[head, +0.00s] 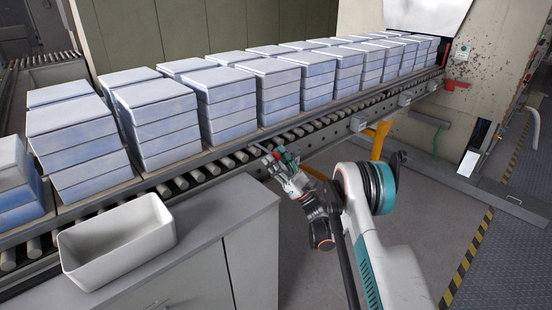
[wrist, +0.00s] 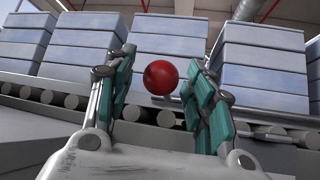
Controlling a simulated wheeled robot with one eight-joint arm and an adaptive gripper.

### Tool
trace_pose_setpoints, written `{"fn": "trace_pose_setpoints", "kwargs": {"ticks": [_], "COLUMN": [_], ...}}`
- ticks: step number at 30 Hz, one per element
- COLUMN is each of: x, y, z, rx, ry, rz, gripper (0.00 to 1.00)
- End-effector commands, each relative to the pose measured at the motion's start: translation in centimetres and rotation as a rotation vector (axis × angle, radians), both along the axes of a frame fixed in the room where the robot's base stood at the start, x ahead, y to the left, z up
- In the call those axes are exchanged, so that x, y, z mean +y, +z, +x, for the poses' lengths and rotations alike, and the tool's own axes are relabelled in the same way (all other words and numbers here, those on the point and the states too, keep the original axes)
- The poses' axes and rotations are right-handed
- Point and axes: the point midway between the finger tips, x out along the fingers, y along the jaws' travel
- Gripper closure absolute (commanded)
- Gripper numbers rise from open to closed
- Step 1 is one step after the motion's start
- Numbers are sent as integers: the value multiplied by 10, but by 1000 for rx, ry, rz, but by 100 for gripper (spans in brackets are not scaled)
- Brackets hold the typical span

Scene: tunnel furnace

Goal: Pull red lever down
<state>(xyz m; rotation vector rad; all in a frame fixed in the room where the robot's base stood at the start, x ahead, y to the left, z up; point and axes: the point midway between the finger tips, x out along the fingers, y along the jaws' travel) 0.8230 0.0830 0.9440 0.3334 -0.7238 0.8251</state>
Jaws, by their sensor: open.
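The red lever's round knob (wrist: 160,77) shows in the wrist view, in the gap between my two fingers. I cannot tell whether either finger touches it; small gaps seem to show on both sides. My gripper (wrist: 161,68) is open, with one green-padded finger on each side of the knob. In the head view my gripper (head: 273,158) is at the near edge of the conveyor, right of the grey cabinet. A small red spot shows among the fingers there. The lever's shaft is mostly hidden.
The roller conveyor (head: 213,169) carries several stacks of blue-white blocks (head: 160,116) toward the furnace wall. A white bin (head: 118,240) stands on the grey cabinet (head: 225,215). A red part (head: 456,85) is by the furnace wall. Floor at right is open.

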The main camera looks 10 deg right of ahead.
Motion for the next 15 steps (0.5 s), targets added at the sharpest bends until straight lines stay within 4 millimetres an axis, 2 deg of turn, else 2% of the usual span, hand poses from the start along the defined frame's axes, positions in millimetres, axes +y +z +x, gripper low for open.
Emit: {"fn": "trace_pose_setpoints", "kwargs": {"ticks": [9, 15], "x": [-27, -38], "y": [-34, -48], "z": [-22, -31], "rx": [0, -1], "ry": [-3, -2], "rz": [0, 0], "gripper": [51, 51]}}
